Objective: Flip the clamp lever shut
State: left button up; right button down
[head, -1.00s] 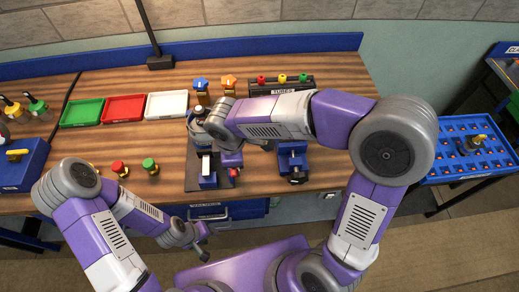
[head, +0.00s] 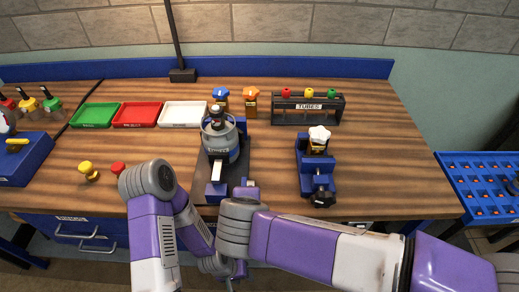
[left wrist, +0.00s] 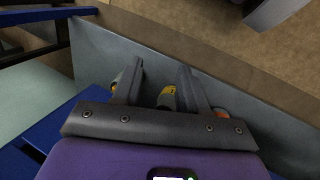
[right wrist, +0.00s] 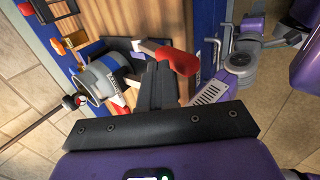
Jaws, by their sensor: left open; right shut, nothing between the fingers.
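The clamp's grey cylinder (head: 220,140) stands on a dark plate (head: 238,172) at the middle of the bench, with a pale bar (head: 217,172) in front of it. In the right wrist view a red handle (right wrist: 176,61), which looks like the lever's grip, lies right beside the fingertips of my right gripper (right wrist: 157,70). That gripper is shut and empty; whether it touches the handle I cannot tell. The handle is hidden in the head view. My left gripper (left wrist: 160,82) is open and empty, low in front of the bench (head: 238,272).
A blue vise-like fixture (head: 317,175) with a white top piece stands to the right. Behind are the tubes rack (head: 308,107), blue and orange knobs, and green, red and white trays (head: 185,113). Yellow and red knobs (head: 88,170) stand left.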

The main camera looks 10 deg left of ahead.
jog(key=shift+s+f+b, duration=0.35)
jog(key=shift+f+b, duration=0.1)
jog(key=shift+f, duration=0.1)
pick_arm(q)
jog(key=shift+d+f, duration=0.1)
jog(key=shift+f, duration=0.6)
pick_arm(e)
jog(key=shift+s+d+f, duration=0.1)
jog(key=shift+f, duration=0.05)
